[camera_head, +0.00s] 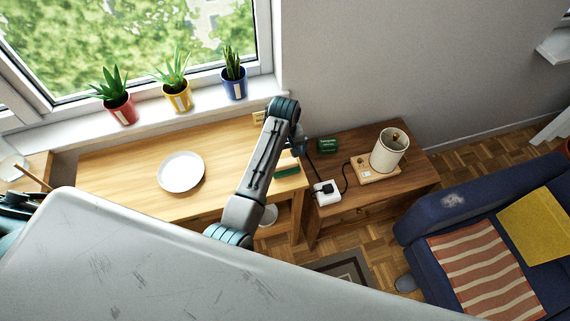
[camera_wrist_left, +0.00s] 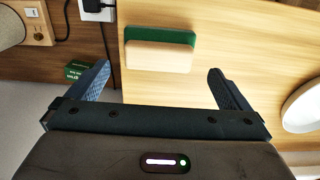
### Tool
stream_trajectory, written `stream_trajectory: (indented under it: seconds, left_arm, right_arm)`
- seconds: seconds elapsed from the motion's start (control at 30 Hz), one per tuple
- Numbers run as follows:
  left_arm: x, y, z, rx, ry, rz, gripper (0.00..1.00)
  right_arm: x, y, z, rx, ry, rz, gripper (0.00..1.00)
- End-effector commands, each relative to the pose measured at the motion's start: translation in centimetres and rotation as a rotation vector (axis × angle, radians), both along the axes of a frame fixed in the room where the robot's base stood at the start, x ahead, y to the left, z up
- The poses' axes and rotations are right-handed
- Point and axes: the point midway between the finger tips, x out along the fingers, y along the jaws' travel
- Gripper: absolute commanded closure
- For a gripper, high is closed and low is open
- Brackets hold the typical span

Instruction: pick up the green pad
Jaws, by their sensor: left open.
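A green pad (camera_wrist_left: 160,36) with a pale wood-coloured layer along one side lies on the light wooden desk, near its edge, in the left wrist view. In the head view the pad (camera_head: 287,171) is partly hidden behind my left arm, near the desk's right end. My left gripper (camera_wrist_left: 158,86) is open, with its two fingers spread wide and nothing between them. The pad lies ahead of the fingertips, between their lines, apart from both. In the head view my left gripper (camera_head: 298,145) is mostly hidden by the arm. My right gripper is not in view.
A white plate (camera_head: 181,172) lies left on the desk (camera_head: 120,165). On the darker side table (camera_head: 350,140) are a green box (camera_head: 327,145), a lamp (camera_head: 389,150) and a white socket block (camera_head: 326,193). Several potted plants line the windowsill (camera_head: 150,118). A blue sofa (camera_head: 450,205) stands right.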

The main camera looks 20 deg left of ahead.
Motion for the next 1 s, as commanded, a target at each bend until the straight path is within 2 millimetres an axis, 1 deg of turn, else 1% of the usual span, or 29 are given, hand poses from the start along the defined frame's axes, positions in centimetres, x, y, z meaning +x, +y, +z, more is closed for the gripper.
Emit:
stream_trajectory:
  seconds: [0.07, 0.23, 0.3, 0.4, 0.53, 0.7, 0.77, 0.8, 0.9, 1.0]
  left_arm:
    - [-0.1, 0.0, -0.4, 0.000, 0.004, 0.000, 0.00]
    - [-0.2, -0.3, -2.5, 0.000, 0.005, 0.000, 0.00]
    - [-0.2, -0.3, -3.7, 0.001, 0.004, 0.000, 0.00]
    - [-0.1, -0.3, -4.6, 0.001, 0.002, 0.000, 0.00]
    - [-0.1, -0.3, -5.2, 0.001, 0.001, 0.000, 0.00]
    - [-0.1, -0.3, -5.2, 0.000, 0.000, 0.000, 0.00]
    - [-0.1, -0.3, -5.2, 0.000, 0.000, 0.000, 0.12]
    - [-0.1, -0.3, -5.2, 0.000, 0.000, 0.000, 0.20]
    - [-0.1, -0.3, -5.2, 0.000, 0.000, 0.000, 0.37]
    - [-0.1, -0.3, -5.1, 0.000, 0.000, 0.000, 0.37]
  right_arm:
    - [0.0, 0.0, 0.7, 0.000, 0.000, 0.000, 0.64]
    - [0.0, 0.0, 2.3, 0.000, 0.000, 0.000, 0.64]
    - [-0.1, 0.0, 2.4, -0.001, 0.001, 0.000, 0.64]
    - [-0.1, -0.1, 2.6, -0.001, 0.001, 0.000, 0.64]
    - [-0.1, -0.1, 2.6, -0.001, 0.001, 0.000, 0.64]
    - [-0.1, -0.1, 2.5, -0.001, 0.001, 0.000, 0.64]
    - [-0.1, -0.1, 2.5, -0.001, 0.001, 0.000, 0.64]
    - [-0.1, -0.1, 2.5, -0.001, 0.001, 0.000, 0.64]
    - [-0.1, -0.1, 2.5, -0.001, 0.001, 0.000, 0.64]
    - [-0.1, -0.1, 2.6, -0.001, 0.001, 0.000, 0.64]
